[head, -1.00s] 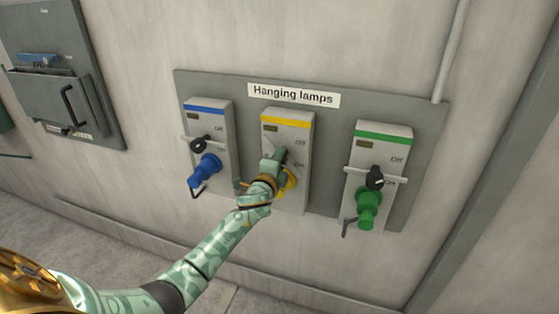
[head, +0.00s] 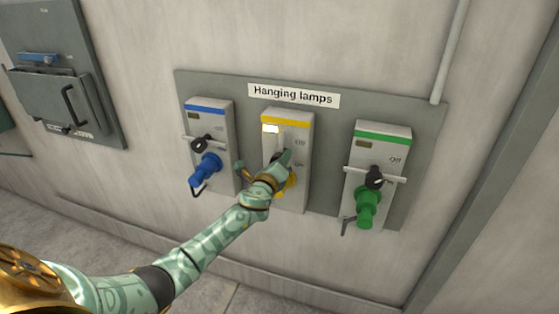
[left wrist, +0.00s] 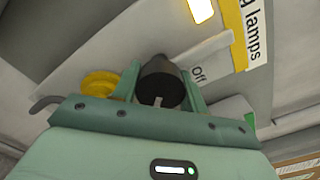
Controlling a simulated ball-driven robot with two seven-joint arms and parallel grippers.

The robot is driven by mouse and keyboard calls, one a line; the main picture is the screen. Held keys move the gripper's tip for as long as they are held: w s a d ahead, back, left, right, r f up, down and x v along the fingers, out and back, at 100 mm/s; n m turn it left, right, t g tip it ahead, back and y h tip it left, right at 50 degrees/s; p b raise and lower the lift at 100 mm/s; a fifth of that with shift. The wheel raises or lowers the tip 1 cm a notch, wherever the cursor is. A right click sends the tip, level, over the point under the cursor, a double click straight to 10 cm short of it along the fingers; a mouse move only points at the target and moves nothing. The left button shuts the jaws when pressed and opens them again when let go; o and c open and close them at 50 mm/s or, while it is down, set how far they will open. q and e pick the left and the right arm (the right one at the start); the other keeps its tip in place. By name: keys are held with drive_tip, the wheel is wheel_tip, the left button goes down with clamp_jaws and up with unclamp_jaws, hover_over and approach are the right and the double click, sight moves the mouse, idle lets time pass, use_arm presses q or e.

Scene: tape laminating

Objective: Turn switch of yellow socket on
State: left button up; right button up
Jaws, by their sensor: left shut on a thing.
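The yellow socket (head: 304,180) is the middle box on the wall panel, with a yellow stripe on top. Its small window (head: 271,129) is lit bright, and the glow also shows in the left wrist view (left wrist: 201,10). Its switch has a black knob (left wrist: 160,84) and a pale bar (left wrist: 208,48), which stands about upright along the box. My left gripper (head: 280,161) is at the switch and shut on the black knob, with one finger on each side in the left wrist view. The yellow plug (head: 291,181) below is partly hidden by my gripper. My right gripper is not in view.
The blue socket (head: 222,135) is close on the left and the green socket (head: 384,142) on the right; their windows are dark and their bars lie crosswise. A "Hanging lamps" label (head: 293,95) is above. A grey cabinet (head: 100,80) hangs far left.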

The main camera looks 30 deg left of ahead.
use_arm(q)
drive_tip(key=shift+f, duration=0.15)
idle(0.4)
drive_tip(key=o, duration=1.4)
drive_tip(key=p+v, duration=0.1)
drive_tip(key=v, duration=1.5)
drive_tip(key=shift+s+d+p, duration=0.2)
drive_tip(key=shift+p, duration=0.2)
